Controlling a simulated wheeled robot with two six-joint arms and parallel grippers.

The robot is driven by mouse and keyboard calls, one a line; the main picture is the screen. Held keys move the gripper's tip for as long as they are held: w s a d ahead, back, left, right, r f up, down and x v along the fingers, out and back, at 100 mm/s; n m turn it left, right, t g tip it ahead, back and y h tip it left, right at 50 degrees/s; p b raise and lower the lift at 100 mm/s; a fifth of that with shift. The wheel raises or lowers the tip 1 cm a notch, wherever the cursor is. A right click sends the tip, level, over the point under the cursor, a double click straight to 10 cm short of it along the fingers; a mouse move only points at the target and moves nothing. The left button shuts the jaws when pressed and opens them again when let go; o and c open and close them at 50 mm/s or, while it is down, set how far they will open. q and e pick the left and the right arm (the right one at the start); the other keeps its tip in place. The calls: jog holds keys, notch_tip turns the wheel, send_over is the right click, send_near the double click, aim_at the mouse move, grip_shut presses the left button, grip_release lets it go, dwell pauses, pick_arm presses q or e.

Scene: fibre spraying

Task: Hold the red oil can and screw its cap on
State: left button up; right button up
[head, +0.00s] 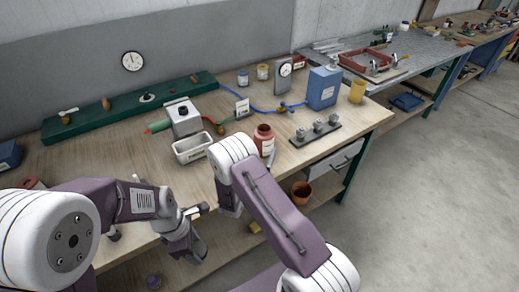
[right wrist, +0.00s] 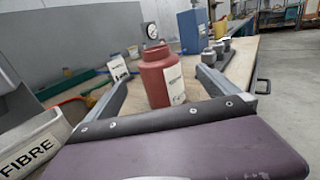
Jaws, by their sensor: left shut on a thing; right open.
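The red can (head: 264,140) stands upright on the bench near its front edge, with a pale label and a dark round top. In the right wrist view the red can (right wrist: 158,78) stands between the two fingers of my right gripper (right wrist: 168,84), which is open, with a gap on both sides. In the head view my right arm mostly hides that gripper. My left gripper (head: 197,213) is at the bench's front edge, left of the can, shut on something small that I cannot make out. I cannot see the cap clearly.
A white bin (head: 193,148) marked FIBRE in the wrist view stands left of the can. A rack with metal parts (head: 318,132) stands to the right, with a blue container (head: 323,87) behind. A grey box machine (head: 182,118) and a green board (head: 130,107) lie further back.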

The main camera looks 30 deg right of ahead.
aim_at(261, 142)
pick_arm(q)
jog(key=shift+d+f, duration=0.15)
pick_arm(e)
jog(key=shift+d+f, duration=0.1)
jog(key=shift+f, duration=0.25)
jog(key=shift+r, duration=0.25)
pick_arm(q)
jog(key=shift+a+r, duration=0.2)
jog(key=shift+r, duration=0.05)
pick_arm(e)
jog(key=shift+w+d, duration=0.15)
jog(key=shift+w, duration=0.1)
pick_arm(q)
jog(key=shift+d+r+p, duration=0.15)
jog(key=shift+r+p, duration=0.25)
jog(key=shift+p, duration=0.2)
pick_arm(e)
jog(key=x, duration=0.6)
jog(key=shift+s+f, duration=0.1)
jog(key=shift+f, duration=0.05)
pick_arm(q)
jog(key=shift+r+p, duration=0.5)
pick_arm(e)
jog(key=x, duration=0.5)
jog(key=shift+w+d+f, duration=0.15)
jog(key=shift+w+f, duration=0.05)
jog(key=shift+w, duration=0.05)
